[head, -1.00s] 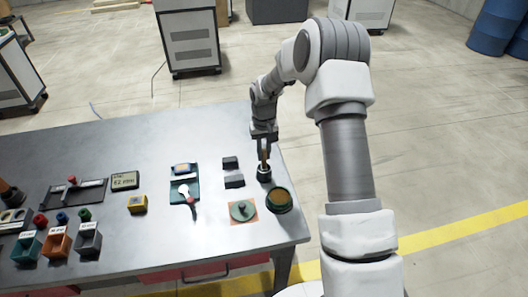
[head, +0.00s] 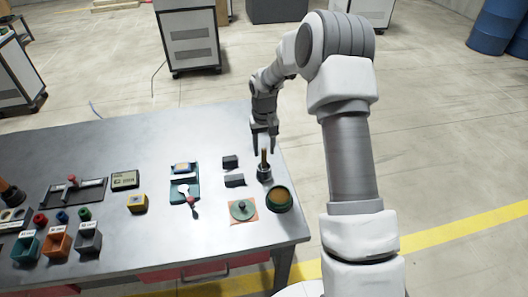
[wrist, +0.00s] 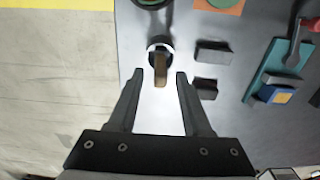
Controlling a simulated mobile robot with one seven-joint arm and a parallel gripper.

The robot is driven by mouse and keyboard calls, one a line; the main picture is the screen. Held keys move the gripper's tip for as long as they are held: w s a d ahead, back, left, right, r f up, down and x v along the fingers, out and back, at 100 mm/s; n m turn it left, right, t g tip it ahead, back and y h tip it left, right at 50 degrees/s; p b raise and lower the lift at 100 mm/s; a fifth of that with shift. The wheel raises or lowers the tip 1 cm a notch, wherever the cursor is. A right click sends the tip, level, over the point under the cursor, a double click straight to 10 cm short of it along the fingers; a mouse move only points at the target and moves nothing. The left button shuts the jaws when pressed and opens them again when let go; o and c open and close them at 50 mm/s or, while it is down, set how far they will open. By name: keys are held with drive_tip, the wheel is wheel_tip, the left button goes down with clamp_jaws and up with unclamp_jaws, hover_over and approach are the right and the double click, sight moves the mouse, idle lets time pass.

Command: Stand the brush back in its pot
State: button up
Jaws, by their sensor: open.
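The brush (head: 264,160) stands upright in its small dark pot (head: 264,175) near the right end of the table. In the wrist view its brown handle (wrist: 160,72) rises out of the pot (wrist: 154,48), which shows a pale rim. My gripper (head: 264,151) is open, with its fingers apart at the top of the handle. In the wrist view the gripper (wrist: 159,74) has one finger on each side of the handle, with a gap on both sides. The brush's lower end is hidden inside the pot.
A green disc (head: 242,210) sits on an orange square. The table's right edge is close.

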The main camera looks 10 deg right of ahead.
drive_tip(key=s+r+t, duration=0.1)
drive_tip(key=s+r, duration=0.2)
drive_tip(key=r, duration=0.7)
drive_tip(key=s+r, duration=0.3)
drive_tip(key=r, duration=0.7)
drive_tip(key=s+r+t, duration=0.2)
drive_tip(key=s+r, duration=0.1)
drive_tip(key=s, duration=1)
drive_tip(key=s+r+t, duration=0.2)
drive_tip(key=s+r, duration=0.2)
drive_tip(key=s, duration=0.9)
drive_tip(key=shift+s+t, duration=0.25)
drive_tip(key=shift+t, duration=0.05)
